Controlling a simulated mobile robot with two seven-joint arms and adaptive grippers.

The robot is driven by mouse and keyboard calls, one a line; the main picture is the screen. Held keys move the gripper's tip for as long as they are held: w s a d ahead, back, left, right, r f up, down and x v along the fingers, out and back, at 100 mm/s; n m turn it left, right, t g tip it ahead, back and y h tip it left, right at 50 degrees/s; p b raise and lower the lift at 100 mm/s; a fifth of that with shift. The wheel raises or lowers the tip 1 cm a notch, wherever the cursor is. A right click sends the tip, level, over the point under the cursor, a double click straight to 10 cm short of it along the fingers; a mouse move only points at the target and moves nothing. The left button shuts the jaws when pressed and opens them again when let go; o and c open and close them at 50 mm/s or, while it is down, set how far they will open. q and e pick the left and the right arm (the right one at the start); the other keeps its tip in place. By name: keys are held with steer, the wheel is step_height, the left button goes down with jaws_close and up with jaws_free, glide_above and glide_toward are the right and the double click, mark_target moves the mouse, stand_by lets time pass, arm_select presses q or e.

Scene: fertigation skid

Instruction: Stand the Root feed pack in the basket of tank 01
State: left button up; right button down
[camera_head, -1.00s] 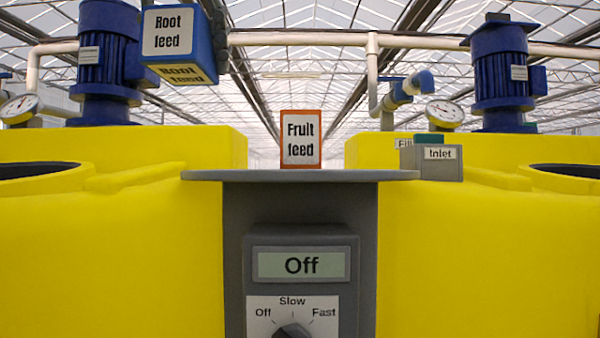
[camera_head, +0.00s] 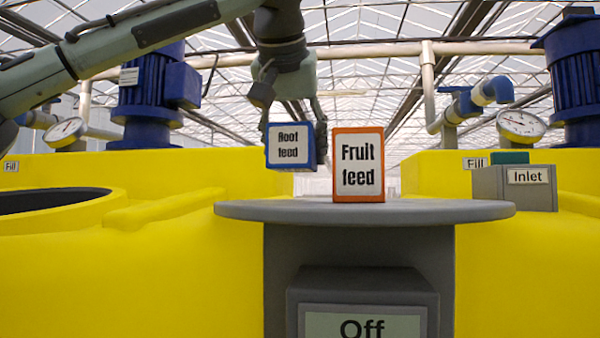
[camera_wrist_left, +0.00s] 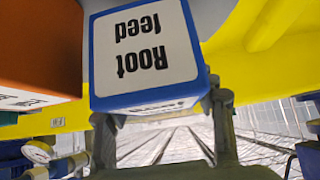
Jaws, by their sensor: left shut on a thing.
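The Root feed pack (camera_head: 289,147) is a blue box with a white label. My left gripper (camera_head: 297,135) is shut on it, reaching down from above, and holds it upright behind the grey round shelf, left of the Fruit feed pack. In the left wrist view the Root feed pack (camera_wrist_left: 145,55) sits between the fingers (camera_wrist_left: 163,115), its label upside down. The yellow tank on the left (camera_head: 150,265) has a dark round opening (camera_head: 50,200). I see no basket in either view. My right gripper is not in view.
The orange Fruit feed pack (camera_head: 358,165) stands on the grey shelf (camera_head: 470,210), close to the held pack. A grey Inlet box (camera_head: 515,188) sits at right by another yellow tank (camera_head: 530,270). Blue motors (camera_head: 150,100) and pipes rise behind the tanks.

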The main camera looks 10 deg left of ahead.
mark_target(298, 171)
arm_select(q)
steer(key=shift+w+d+f, duration=0.15)
steer(key=shift+w, duration=0.1)
steer(key=shift+w+f, duration=0.1)
steer(key=shift+f, duration=1.9)
steer(key=shift+f, duration=0.1)
steer(key=o, duration=1.2)
